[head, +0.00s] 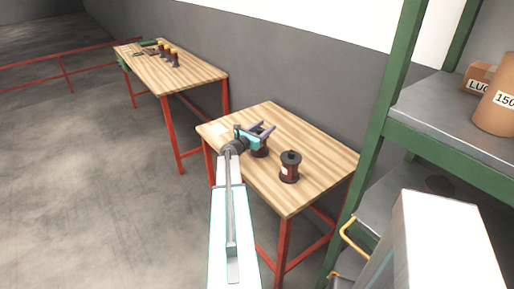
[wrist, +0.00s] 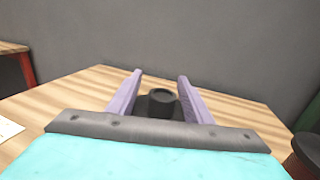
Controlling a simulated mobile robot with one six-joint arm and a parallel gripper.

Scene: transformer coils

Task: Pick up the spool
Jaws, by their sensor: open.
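Two dark red-brown spools with black tops stand on the near wooden table (head: 312,150). One spool (head: 290,168) stands upright and clear to the right of my gripper; its edge also shows at the lower right of the wrist view (wrist: 304,152). The other spool (head: 260,152) is partly hidden below my gripper (head: 268,128) in the head view. In the wrist view its black top (wrist: 160,103) shows between the two purple fingers (wrist: 158,84). My gripper is open, with the fingers apart on either side of that top. I cannot tell whether they touch it.
A white paper (head: 217,129) lies at the table's left corner. A second table (head: 195,75) with several small items stands farther back. A green-framed shelf (head: 432,105) with a cardboard box (head: 476,78) and cylinder (head: 497,108) is at right. A grey wall is behind.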

